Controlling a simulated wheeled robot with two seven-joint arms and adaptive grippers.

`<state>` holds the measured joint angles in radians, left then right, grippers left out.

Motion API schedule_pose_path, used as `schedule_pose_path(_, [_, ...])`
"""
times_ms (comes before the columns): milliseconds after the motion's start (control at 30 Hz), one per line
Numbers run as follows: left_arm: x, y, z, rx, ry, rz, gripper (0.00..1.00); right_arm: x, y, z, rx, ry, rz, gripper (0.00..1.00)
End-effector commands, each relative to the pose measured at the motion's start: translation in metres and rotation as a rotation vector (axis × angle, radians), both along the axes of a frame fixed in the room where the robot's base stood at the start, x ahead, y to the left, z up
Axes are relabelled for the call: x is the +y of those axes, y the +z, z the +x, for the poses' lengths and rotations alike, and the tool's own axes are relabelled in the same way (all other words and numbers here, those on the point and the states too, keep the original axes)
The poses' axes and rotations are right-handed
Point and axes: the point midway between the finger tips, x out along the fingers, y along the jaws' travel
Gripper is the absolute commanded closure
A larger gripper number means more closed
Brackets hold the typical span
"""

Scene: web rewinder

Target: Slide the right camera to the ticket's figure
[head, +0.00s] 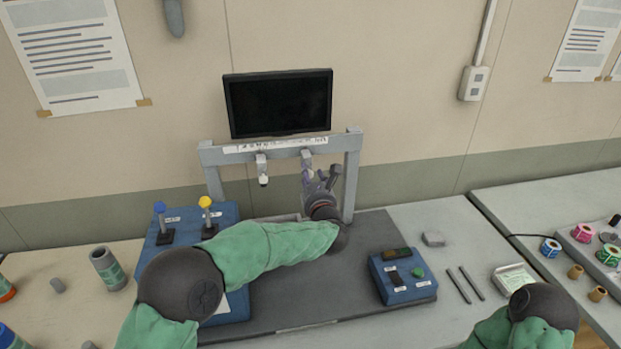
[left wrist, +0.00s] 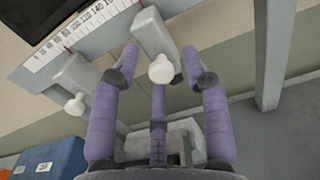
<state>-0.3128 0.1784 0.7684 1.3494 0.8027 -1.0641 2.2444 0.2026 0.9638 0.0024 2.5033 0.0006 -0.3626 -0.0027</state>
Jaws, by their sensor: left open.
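Two small grey cameras hang from the crossbar of a grey frame (head: 354,170) below a white scale strip (head: 275,145). The left camera (head: 262,168) hangs clear of my gripper. The right camera (head: 306,155) is just above my left gripper (head: 318,180). In the left wrist view the right camera (left wrist: 155,45) sits among the open purple fingers of my left gripper (left wrist: 168,72), its white knob between them. I cannot tell whether any finger touches it. The left camera (left wrist: 75,78) is farther left there. A pale ticket-like card (head: 515,278) lies at the right; its figure is unreadable. My right gripper is out of view.
A dark monitor (head: 279,103) is above the crossbar. A blue box with yellow and blue levers (head: 190,226) stands left of the frame, and a blue control box (head: 402,276) right. A right side table (head: 500,205) holds colored rolls.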

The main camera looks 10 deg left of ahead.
Motion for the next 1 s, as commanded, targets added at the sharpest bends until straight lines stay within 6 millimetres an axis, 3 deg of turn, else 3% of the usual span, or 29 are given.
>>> schedule_pose_path(267, [0.0, 0.0, 0.001, 0.001, -0.001, 0.001, 0.54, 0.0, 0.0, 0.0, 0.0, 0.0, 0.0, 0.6])
schedule_pose_path(433, [0.0, 0.0, 0.001, 0.0, -0.001, 0.001, 0.99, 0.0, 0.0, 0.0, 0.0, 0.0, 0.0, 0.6])
schedule_pose_path(667, [0.002, 0.0, 0.001, -0.002, 0.0, 0.001, 1.0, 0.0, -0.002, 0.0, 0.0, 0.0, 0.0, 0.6])
schedule_pose_path(1000, [0.04, 0.0, -0.014, -0.006, 0.005, 0.0, 1.0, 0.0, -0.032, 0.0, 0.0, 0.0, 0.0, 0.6])
